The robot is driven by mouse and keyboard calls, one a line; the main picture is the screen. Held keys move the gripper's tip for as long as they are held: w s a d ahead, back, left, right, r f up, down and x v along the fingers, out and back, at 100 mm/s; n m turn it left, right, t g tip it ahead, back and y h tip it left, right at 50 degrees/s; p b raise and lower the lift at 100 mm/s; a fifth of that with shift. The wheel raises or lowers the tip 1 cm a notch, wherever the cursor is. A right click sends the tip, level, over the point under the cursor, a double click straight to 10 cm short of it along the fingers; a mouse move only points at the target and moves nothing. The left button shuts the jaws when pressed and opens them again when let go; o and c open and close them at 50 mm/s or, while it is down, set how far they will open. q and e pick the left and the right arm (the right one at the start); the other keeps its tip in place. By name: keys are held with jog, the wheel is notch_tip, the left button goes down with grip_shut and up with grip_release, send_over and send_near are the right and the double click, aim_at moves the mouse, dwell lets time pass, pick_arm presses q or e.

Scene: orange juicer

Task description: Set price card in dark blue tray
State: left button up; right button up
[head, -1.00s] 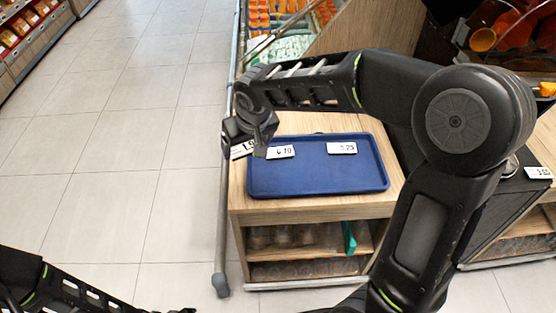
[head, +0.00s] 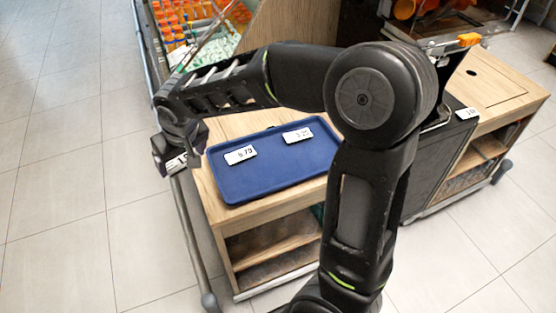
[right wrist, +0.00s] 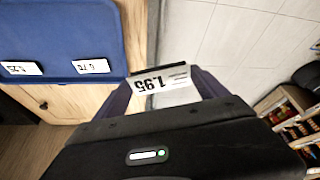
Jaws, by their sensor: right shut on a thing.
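The dark blue tray (head: 268,185) lies on the wooden counter, and its edge also shows in the right wrist view (right wrist: 50,75). My right gripper (head: 178,153) is shut on a white price card (head: 176,163), off the tray's left side. In the right wrist view the card (right wrist: 161,80) is between the fingertips and reads 1.95 upside down. There it hangs over the rail and floor side, apart from the tray. Two other price cards lie in the tray: one on the left (head: 240,155) and one on the right (head: 298,135). My left gripper is not in view.
A grey metal rail (head: 192,245) runs along the counter's left side. The wooden counter (head: 213,208) has open shelves below. A black unit with another price card (head: 466,113) stands to the right. The tray's front part is bare. Tiled floor is open at left.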

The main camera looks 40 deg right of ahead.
jog(key=s+d+f+m+b, duration=0.1)
jog(key=s+d+f+b, duration=0.1)
jog(key=d, duration=0.5)
jog(key=s+d+f+m+h+b, duration=0.1)
jog(key=s+d+f+m+b, duration=0.1)
jog(key=d, duration=0.5)
jog(key=shift+s+d+f+b, duration=0.2)
jog(key=shift+s+f+b, duration=0.25)
jog(key=shift+s+b, duration=0.45)
jog(key=shift+s+f, duration=0.1)
jog(key=shift+s, duration=0.05)
notch_tip(320, 180, down, 6)
jog(key=shift+f, duration=0.1)
jog(key=shift+f+b, duration=0.6)
jog(key=shift+f, duration=1.2)
